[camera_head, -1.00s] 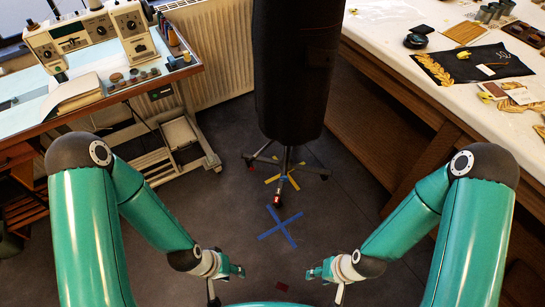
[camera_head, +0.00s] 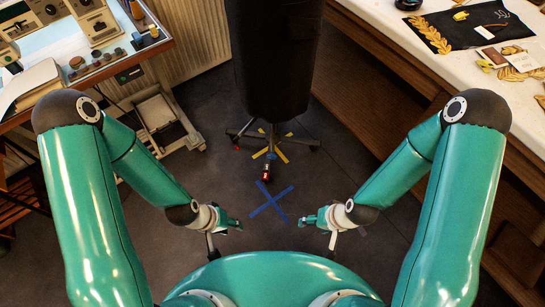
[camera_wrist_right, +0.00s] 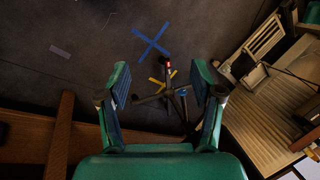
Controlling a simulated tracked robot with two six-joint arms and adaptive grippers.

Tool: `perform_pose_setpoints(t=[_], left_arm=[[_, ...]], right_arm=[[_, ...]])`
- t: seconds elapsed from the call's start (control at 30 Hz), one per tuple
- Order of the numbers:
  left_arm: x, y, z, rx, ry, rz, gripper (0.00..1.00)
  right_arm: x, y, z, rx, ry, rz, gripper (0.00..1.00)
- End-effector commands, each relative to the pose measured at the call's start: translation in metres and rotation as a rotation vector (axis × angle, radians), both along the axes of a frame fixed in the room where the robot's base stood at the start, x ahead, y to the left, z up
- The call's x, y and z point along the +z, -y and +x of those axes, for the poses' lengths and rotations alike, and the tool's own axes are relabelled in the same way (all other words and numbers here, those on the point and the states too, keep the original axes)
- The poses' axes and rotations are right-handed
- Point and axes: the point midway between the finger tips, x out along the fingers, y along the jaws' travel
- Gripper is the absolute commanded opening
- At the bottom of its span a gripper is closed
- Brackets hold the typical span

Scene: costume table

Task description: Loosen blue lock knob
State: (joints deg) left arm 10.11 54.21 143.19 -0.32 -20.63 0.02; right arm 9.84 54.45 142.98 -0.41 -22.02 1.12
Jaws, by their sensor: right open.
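A dark cylindrical form (camera_head: 276,60) stands on a wheeled stand (camera_head: 272,138) straight ahead. The stand's legs also show in the right wrist view (camera_wrist_right: 158,97), between the fingers but well beyond them. A small blue part (camera_wrist_right: 182,92) on the stand there may be the blue lock knob; I cannot tell for sure. My left gripper (camera_head: 225,238) is open and empty, low in front of the stand. My right gripper (camera_head: 318,233) is open and empty, to the right of it; its spread fingers show in the wrist view (camera_wrist_right: 165,100). Neither gripper touches the stand.
A blue tape cross (camera_head: 271,200) and yellow tape (camera_head: 262,152) mark the floor. A work table (camera_head: 165,45) with machine parts is at left, beside a radiator (camera_head: 200,35). A long white-topped table (camera_head: 395,40) with costume pieces is at right.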

Motion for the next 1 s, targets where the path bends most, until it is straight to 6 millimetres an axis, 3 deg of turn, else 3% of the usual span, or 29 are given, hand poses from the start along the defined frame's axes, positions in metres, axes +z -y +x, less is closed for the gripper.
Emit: perform_pose_setpoints(t=[0.17, 0.5, 0.8, 1.0], left_arm=[[-0.051, 0.0, 0.0, 0.0, 0.0, 0.0, 0.4], [-0.186, 0.0, 0.0, 0.0, -0.001, 0.0, 0.4], [-0.305, 0.0, 0.0, 0.0, 0.0, 0.0, 0.4], [-0.372, 0.0, 0.0, 0.0, 0.0, 0.0, 0.4]], right_arm=[[-0.056, -0.008, 0.028, -0.096, 0.086, -0.001, 0.68], [-0.179, -0.033, 0.127, -0.452, 0.411, 0.124, 0.68], [-0.253, -0.06, 0.191, -0.744, 0.678, 0.42, 0.68], [-0.283, -0.077, 0.211, -0.883, 0.804, 0.678, 0.68]])
